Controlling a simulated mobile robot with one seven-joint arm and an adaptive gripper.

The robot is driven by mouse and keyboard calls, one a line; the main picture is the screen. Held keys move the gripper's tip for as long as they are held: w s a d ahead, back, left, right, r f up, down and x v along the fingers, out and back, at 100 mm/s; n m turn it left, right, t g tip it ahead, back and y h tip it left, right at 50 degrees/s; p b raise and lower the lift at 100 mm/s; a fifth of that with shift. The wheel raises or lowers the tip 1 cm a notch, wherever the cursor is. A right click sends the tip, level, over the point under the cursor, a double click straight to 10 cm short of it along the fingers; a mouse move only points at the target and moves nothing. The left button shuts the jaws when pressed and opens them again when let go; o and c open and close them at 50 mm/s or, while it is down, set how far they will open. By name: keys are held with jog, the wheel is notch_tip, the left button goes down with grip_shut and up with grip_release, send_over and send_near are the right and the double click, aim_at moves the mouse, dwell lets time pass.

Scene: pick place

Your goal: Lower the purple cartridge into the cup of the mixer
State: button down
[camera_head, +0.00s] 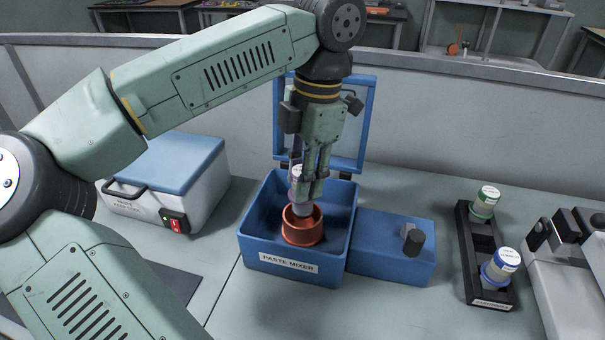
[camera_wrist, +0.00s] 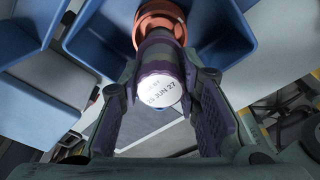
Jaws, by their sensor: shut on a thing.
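The purple cartridge (camera_head: 297,184) is upright in my gripper (camera_head: 308,190). Its white end with a printed date faces the camera in the wrist view (camera_wrist: 160,91). My gripper is shut on it, one finger on each side. The orange-red cup (camera_head: 302,232) stands inside the blue mixer (camera_head: 290,262), directly below my gripper. The cartridge's lower end is at the cup's mouth; how deep it sits inside is hidden by the cup's wall. The cup (camera_wrist: 158,14) also shows at the top of the wrist view, beyond the cartridge.
The mixer's lid (camera_head: 366,125) stands open behind my gripper. A blue box section with a dark knob (camera_head: 413,242) adjoins on the right. A black rack (camera_head: 473,262) farther right holds a green-banded cartridge (camera_head: 484,203) and a blue-banded one (camera_head: 499,267). A white-and-blue box (camera_head: 165,180) stands left.

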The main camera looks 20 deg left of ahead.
jog(key=shift+f+b, duration=1.5)
jog(key=shift+f, duration=0.5)
dwell(0.4)
jog(key=c, duration=1.1)
grip_release()
jog(key=shift+c, duration=0.4)
jog(key=shift+c, duration=1.4)
